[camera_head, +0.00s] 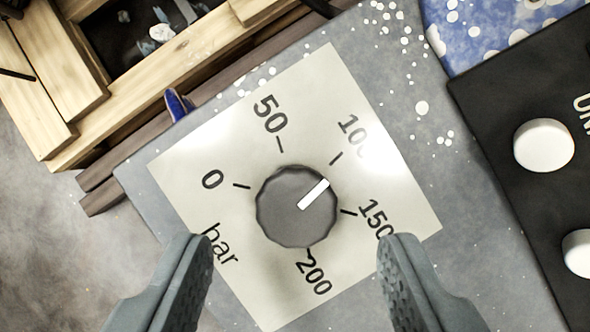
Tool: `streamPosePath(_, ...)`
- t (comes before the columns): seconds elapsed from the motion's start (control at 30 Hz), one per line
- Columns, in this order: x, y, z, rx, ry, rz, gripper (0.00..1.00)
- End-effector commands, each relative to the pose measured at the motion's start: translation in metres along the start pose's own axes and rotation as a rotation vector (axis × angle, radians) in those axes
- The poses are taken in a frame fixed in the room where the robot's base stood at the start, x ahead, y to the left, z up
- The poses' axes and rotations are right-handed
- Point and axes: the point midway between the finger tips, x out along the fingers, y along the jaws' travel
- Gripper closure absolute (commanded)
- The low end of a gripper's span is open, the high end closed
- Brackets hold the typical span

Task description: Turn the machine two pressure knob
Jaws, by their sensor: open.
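The pressure knob (290,222) is a dark grey round dial with a scalloped edge and a white pointer line. It sits on a cream scale plate (205,165) marked 0, 50, 100, 150, 200 and "bar". The pointer aims up and right, between the 100 and 150 marks. My gripper (296,250) is open and empty. Its two grey fingers stand left and right of the knob, in the lower part of the view, apart from it. Glare partly washes out the 100 and 150. Whether this is machine two cannot be told.
The plate lies on a grey, white-speckled panel (480,225). At right is a black panel (485,95) with white round buttons (543,145). A blue speckled surface (470,30) is at top right. A wooden pallet or crate (140,95) stands at upper left, over a concrete floor (50,240).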

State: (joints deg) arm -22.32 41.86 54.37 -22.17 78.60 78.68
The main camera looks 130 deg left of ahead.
Motion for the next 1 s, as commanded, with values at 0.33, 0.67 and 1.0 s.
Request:
streamPosePath(0.33,0.03,0.0,-0.001,0.001,0.0,0.001,0.48)
streamPosePath(0.67,0.031,0.0,0.0,0.001,0.0,0.001,0.56)
streamPosePath(1.0,0.031,0.0,0.0,-0.003,0.0,-0.001,0.93)
